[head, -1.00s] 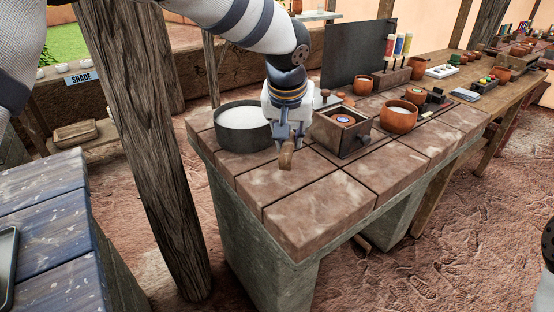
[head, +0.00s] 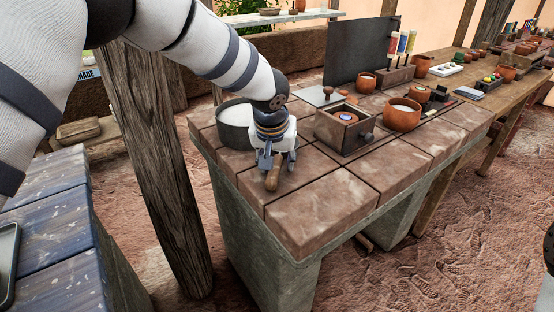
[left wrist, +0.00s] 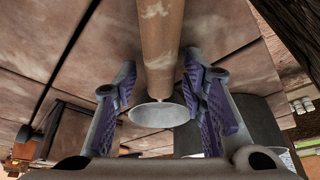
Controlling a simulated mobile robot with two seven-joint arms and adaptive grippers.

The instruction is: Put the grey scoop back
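The grey scoop shows mainly as its brown wooden handle (head: 273,178), low over the front-left tiles of the worktop (head: 320,215). In the left wrist view the handle (left wrist: 161,45) runs between my fingers, with a pale grey round end (left wrist: 160,113) nearer the palm. My left gripper (head: 277,164) points down over the scoop, its fingers on either side of it. Small gaps show between both fingers and the handle in the left wrist view (left wrist: 160,65), so it looks open. The rest of the scoop is hidden.
A grey round tub (head: 235,134) of white powder stands just behind-left of the gripper. A wooden box with a knob (head: 340,137) and a clay pot (head: 401,117) stand to the right. A wooden post (head: 160,180) rises left of the worktop. The front tiles are clear.

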